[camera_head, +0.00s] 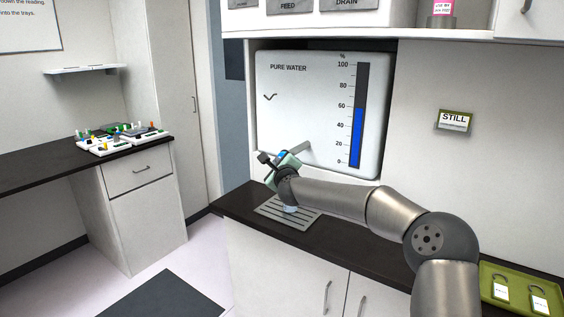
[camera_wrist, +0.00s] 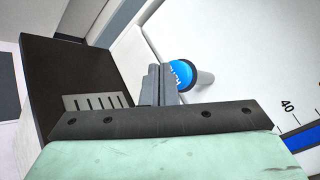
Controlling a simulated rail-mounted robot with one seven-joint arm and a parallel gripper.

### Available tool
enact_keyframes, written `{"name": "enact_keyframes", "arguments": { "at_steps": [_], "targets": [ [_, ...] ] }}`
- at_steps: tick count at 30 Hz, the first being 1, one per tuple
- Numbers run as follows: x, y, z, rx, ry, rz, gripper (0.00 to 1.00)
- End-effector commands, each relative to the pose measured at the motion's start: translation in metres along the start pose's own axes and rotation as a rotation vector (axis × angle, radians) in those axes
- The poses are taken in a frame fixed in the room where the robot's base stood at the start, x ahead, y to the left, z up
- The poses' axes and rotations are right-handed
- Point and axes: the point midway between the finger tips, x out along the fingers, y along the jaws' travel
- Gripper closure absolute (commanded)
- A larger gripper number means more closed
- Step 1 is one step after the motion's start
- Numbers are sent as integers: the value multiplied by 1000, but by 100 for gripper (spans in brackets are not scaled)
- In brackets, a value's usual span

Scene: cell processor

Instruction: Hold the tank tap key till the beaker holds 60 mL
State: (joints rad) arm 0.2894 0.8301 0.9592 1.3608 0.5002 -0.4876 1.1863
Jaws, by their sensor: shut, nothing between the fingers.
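The white PURE WATER tank (camera_head: 290,95) is set in the wall; its blue gauge column (camera_head: 357,135) stands a little under 60 %. A grey tap spout (camera_head: 299,149) juts from its lower front. The round blue tap key (camera_wrist: 181,74) has white lettering, partly covered by my fingers in the wrist view. My gripper (camera_wrist: 158,84) is shut and empty, its fingertips right beside the key; I cannot tell if they touch it. A pale, clear shape, perhaps the beaker (camera_head: 290,209), shows under my wrist on the drain grate. Its water level cannot be read.
The slotted drain grate (camera_head: 272,209) lies on the dark counter (camera_head: 237,201). A green tray (camera_head: 517,293) with tagged padlocks sits at the right. A STILL sign (camera_head: 454,121) is on the wall. A side bench (camera_head: 40,170) at the left holds trays of small parts.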

Motion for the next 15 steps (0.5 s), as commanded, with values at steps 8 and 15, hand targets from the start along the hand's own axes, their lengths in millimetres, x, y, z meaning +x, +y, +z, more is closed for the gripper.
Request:
{"name": "enact_keyframes", "arguments": {
  "at_steps": [8,15],
  "targets": [
    [0,1,0,0,0,1,100],
    [-13,12,9,-1,-2,1,100]
  ]
}}
